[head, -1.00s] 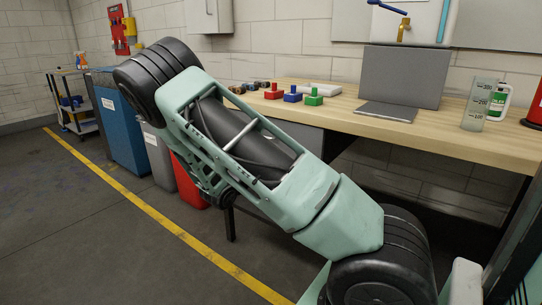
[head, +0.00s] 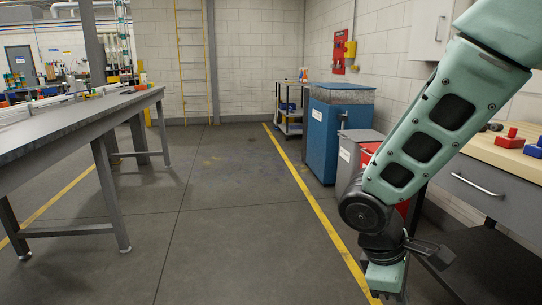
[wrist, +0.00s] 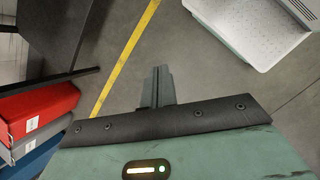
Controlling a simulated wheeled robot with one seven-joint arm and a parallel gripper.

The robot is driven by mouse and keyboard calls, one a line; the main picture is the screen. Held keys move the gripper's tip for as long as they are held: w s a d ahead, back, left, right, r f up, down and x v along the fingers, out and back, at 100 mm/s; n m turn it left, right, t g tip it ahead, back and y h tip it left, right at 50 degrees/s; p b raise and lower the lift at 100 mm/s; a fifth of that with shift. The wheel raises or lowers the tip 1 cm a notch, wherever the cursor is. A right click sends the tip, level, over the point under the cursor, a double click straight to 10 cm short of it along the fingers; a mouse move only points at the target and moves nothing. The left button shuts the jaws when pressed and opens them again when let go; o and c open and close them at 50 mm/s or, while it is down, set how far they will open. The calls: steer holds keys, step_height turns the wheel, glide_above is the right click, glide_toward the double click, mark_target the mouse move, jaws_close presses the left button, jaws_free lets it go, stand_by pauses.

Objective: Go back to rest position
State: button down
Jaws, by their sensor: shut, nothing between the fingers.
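My gripper (wrist: 157,86) is shut and empty in the wrist view, with its fingers together above the bare grey floor. In the head view my teal arm hangs down on the right side, folded in front of the workbench (head: 475,148). Its lower end is near the bottom edge of the picture, over the yellow floor line. The fingers cannot be made out clearly there.
A long table (head: 75,125) is on the left. A shelf cart (head: 290,110) stands farther back. The middle floor is clear.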

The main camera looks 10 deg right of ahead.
steer(key=s+a+r+m+t+y, duration=0.1)
steer(key=s+a+r+y, duration=0.15)
steer(key=s+a, duration=0.35)
steer(key=s+a+r+m+y, duration=0.1)
steer(key=s+a+r+y, duration=0.2)
steer(key=a, duration=0.5)
step_height(320, 180, up, 22)
steer(key=s+p, duration=0.1)
steer(key=p, duration=2.2)
steer(key=shift+s+r, duration=0.25)
steer(key=shift+s, duration=0.1)
steer(key=shift+d, duration=0.15)
